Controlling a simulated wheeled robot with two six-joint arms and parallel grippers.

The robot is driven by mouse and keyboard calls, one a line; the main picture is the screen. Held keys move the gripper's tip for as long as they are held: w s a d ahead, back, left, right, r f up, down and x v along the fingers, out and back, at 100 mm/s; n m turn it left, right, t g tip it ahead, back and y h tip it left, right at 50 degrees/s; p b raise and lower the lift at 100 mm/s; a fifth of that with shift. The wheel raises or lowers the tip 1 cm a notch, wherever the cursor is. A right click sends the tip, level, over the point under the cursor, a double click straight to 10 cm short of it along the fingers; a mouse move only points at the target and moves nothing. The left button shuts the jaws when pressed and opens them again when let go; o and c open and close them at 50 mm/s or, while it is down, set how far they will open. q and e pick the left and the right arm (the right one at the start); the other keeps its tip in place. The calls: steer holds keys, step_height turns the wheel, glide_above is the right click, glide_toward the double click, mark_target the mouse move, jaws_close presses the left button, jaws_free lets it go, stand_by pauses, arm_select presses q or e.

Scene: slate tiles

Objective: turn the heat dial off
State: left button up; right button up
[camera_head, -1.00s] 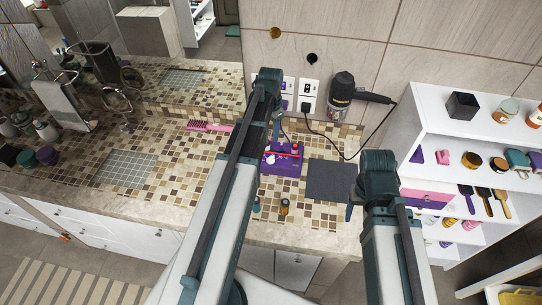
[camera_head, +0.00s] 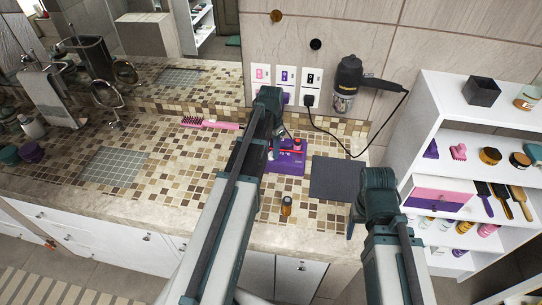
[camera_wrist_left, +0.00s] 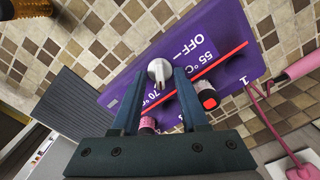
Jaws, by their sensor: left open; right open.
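The purple control box (camera_head: 290,166) sits on the tiled counter. In the left wrist view the box (camera_wrist_left: 225,40) shows the labels OFF, 55 °C and 70 °C and a red line. A pale round dial (camera_wrist_left: 159,70) stands by these labels. My left gripper (camera_wrist_left: 158,76) is open, with one finger on each side of the dial; I cannot tell whether they touch it. In the head view my left gripper (camera_head: 275,150) reaches down at the left part of the box. My right gripper (camera_head: 352,221) is open and empty, right of the box near the dark mat.
A dark mat (camera_head: 336,178) lies right of the box. A small amber bottle (camera_head: 286,205) stands in front. A pink brush (camera_head: 209,123) lies behind left. A hair dryer (camera_head: 347,82) hangs on the wall with its cord plugged in. A white shelf (camera_head: 425,120) stands at the right.

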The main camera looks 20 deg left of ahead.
arm_select(q)
steer(key=shift+f, duration=0.15)
jaws_close()
